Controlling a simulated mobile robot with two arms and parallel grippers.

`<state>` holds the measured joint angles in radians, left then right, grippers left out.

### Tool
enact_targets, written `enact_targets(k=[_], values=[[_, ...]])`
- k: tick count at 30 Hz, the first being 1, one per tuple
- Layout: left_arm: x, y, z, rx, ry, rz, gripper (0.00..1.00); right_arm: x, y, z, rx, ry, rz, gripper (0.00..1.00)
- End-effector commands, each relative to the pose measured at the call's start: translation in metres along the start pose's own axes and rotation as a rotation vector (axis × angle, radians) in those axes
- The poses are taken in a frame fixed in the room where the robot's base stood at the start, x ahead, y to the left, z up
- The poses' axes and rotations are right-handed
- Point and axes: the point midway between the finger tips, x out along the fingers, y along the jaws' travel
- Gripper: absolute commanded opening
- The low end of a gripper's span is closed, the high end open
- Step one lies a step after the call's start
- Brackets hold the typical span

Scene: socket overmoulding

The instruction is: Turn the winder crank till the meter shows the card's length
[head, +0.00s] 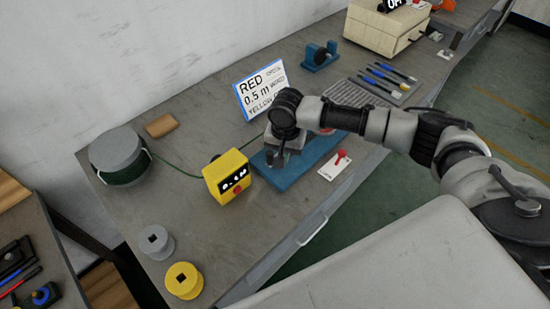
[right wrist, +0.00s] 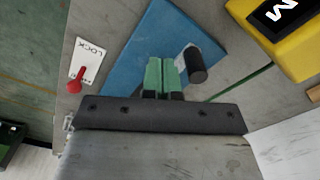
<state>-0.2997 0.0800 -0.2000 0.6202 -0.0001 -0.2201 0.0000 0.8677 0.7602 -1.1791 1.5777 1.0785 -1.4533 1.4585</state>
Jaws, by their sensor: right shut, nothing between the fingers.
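The winder's blue base (head: 325,147) lies on the grey workbench, its upper part mostly hidden under my right arm. My right gripper (right wrist: 161,72) points down over the base, its green fingertips shut and empty. The black crank knob (right wrist: 196,64) stands just right of the fingertips in the right wrist view, with a gap visible between them. The yellow meter (head: 228,178) stands left of the winder; its lit display ends in M, and its digits are too small to read surely. The white card (head: 262,90) behind reads RED, 0.5 m, YELLOW, partly covered. My left gripper is out of view.
A green wire runs from a large spool (head: 117,148) past the meter towards the winder. A LOCK plate with a red lever (head: 340,157) lies right of the base. Grey (head: 154,241) and yellow (head: 183,280) spools stand at the front left.

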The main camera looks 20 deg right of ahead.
Motion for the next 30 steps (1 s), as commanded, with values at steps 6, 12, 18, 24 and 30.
enact_targets(k=[6, 12, 18, 24, 30], values=[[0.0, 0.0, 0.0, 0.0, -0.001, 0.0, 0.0, 0.0, 0.0, 0.0, 0.0, 0.0, 0.0, 0.0], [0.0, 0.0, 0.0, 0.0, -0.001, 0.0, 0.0, 0.0, 0.0, 0.0, 0.0, 0.0, 0.0, 0.0], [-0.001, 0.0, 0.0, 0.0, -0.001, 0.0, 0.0, 0.005, 0.0, 0.0, 0.001, 0.0, 0.0, 0.0], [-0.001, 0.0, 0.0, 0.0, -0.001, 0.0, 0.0, 0.016, 0.0, 0.001, 0.0, -0.002, 0.0, 0.0], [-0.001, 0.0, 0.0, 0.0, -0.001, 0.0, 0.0, 0.026, 0.0, 0.0, 0.0, -0.001, 0.001, 0.0]])
